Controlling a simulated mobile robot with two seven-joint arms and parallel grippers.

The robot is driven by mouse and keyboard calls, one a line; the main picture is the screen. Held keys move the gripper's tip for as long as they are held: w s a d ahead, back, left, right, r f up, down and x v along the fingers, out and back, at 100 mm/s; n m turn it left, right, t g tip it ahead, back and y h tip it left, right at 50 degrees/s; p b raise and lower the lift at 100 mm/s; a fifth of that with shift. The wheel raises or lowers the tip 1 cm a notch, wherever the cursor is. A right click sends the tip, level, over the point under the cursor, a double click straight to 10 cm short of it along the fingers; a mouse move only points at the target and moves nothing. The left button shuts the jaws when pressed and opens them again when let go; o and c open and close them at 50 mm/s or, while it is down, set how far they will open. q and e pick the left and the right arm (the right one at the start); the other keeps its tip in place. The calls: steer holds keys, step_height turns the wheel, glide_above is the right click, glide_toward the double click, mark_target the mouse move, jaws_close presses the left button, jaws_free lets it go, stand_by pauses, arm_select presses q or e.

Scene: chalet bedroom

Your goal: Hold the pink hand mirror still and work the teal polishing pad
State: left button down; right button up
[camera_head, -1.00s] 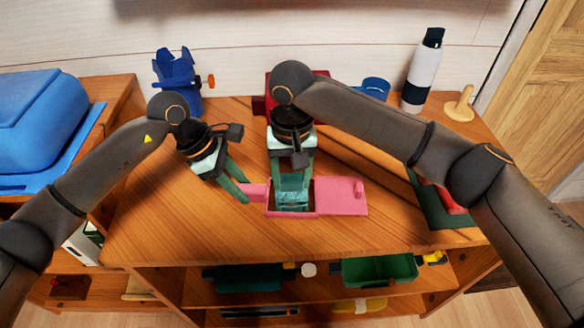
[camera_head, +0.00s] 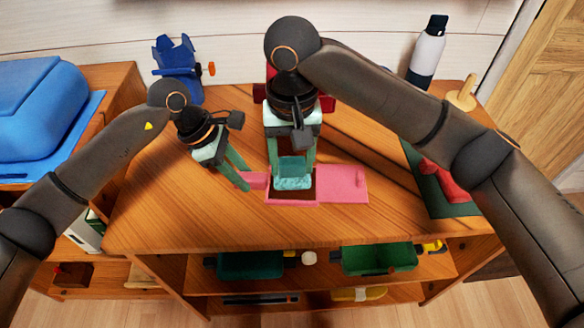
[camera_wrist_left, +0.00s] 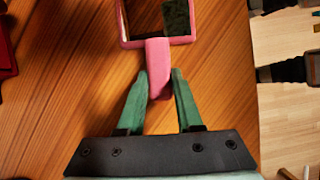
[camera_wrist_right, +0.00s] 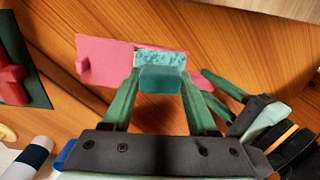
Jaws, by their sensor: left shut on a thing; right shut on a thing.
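The pink hand mirror (camera_head: 341,184) lies on the wooden table top, with its framed face at the left and a pink panel at the right. Its handle (camera_wrist_left: 158,66) points left in the head view. My left gripper (camera_head: 246,185) is shut on the handle; both fingers flank it in the left wrist view (camera_wrist_left: 160,80). The teal polishing pad (camera_head: 293,180) is over the mirror's framed face. My right gripper (camera_head: 291,165) is shut on the pad from above, and the right wrist view (camera_wrist_right: 160,80) shows it between the fingers. Whether pad and glass touch is unclear.
A blue stand (camera_head: 178,65) is at the back left and a white bottle (camera_head: 427,52) at the back right. A red object on a dark green mat (camera_head: 447,205) lies to the right. Green bins (camera_head: 379,259) sit on the shelf below. The front of the table top is clear.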

steer(key=shift+r, duration=1.2)
arm_select(q)
steer(key=c, duration=0.5)
jaws_free()
steer(key=v, duration=1.2)
steer(key=shift+s, duration=0.1)
